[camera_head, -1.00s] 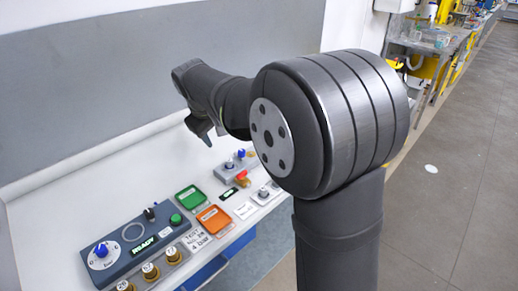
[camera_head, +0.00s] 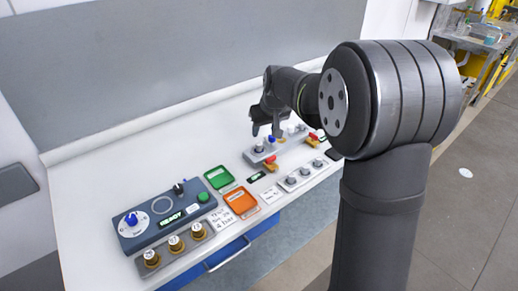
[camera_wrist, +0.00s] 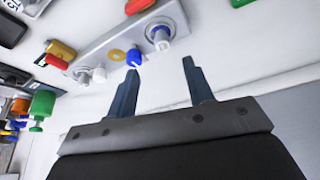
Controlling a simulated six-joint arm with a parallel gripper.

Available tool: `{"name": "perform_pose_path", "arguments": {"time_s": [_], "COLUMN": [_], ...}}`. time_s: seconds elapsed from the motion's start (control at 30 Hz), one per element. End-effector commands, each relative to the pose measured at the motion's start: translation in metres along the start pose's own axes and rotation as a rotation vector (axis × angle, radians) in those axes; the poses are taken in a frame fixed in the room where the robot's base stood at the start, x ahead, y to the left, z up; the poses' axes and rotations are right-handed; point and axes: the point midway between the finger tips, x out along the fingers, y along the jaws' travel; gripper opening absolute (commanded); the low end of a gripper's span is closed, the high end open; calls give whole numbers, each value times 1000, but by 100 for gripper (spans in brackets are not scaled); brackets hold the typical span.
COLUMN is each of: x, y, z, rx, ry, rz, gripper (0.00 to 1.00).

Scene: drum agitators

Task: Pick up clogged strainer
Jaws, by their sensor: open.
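My gripper (camera_head: 265,127) is open, with its fingers pointing down over the grey manifold block (camera_head: 250,157) on the white bench. In the wrist view the gripper (camera_wrist: 160,66) has nothing between its two dark fingers. A yellow ring (camera_wrist: 117,55) lies beside the blue-tipped part. The manifold also carries white fittings. I cannot tell which part is the clogged strainer.
A control box (camera_head: 148,235) with a READY display stands at the left. Brass fittings (camera_head: 176,243) sit in front of it. A green tray (camera_head: 219,177) and an orange tray (camera_head: 240,200) lie in the middle. A small grey block with knobs (camera_head: 305,175) is near the front edge.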

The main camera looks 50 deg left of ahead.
Motion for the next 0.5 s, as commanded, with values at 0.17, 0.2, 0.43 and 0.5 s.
{"name": "perform_pose_path", "arguments": {"time_s": [0.17, 0.2, 0.43, 0.5], "x": [32, 36, 48, 55], "y": [0, 0, -1, -2], "z": [0, 0, 1, 1], "rx": [-1, 0, -1, -1], "ry": [-3, -2, -2, -2], "rz": [0, 0, 0, 0], "gripper": [47, 47, 47, 47]}}
